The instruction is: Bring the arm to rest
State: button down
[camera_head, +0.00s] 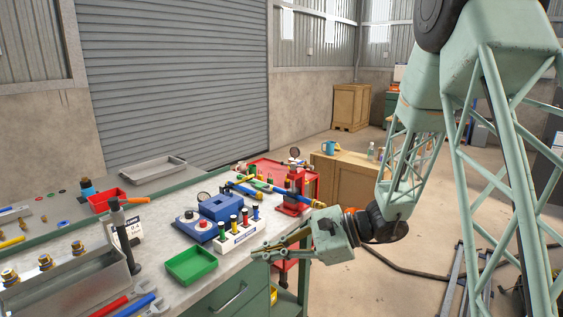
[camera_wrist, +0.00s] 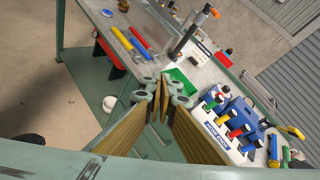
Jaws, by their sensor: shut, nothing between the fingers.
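My arm comes down from the upper right in the head view. My gripper (camera_head: 268,252) hangs over the front edge of the workbench (camera_head: 228,282), beside the white rack, with its fingers pointing left. In the wrist view my gripper (camera_wrist: 163,88) is shut and empty, its wooden-looking finger pads meeting near the tips. The green tray (camera_head: 191,264) lies on the bench just left of the fingertips. Whether the fingers touch the bench cannot be told.
A white rack with coloured-handled tools (camera_head: 240,237) and a blue box (camera_head: 221,207) stand close behind the gripper. Open floor (camera_head: 400,295) lies to the right.

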jog(key=s+d+r+n+g+h, duration=0.1)
jog(key=s+d+r+n+h, duration=0.4)
jog(key=s, duration=0.6)
jog(key=s+d+r+n+g, duration=0.1)
jog(key=s+r+n+g, duration=0.15)
jog(key=s+r, duration=0.6)
jog(key=s+d+r+n+t+h, duration=0.2)
jog(key=s+d+n+t+h, duration=0.1)
jog(key=s+d, duration=0.6)
jog(key=s+d+r+n+t+h, duration=0.2)
jog(key=s+d+n+t+h, duration=0.1)
jog(key=s+d, duration=0.6)
jog(key=shift+s+d+r+n+h, duration=0.15)
jog(key=shift+d+n+h, duration=0.4)
jog(key=shift+d+h, duration=0.65)
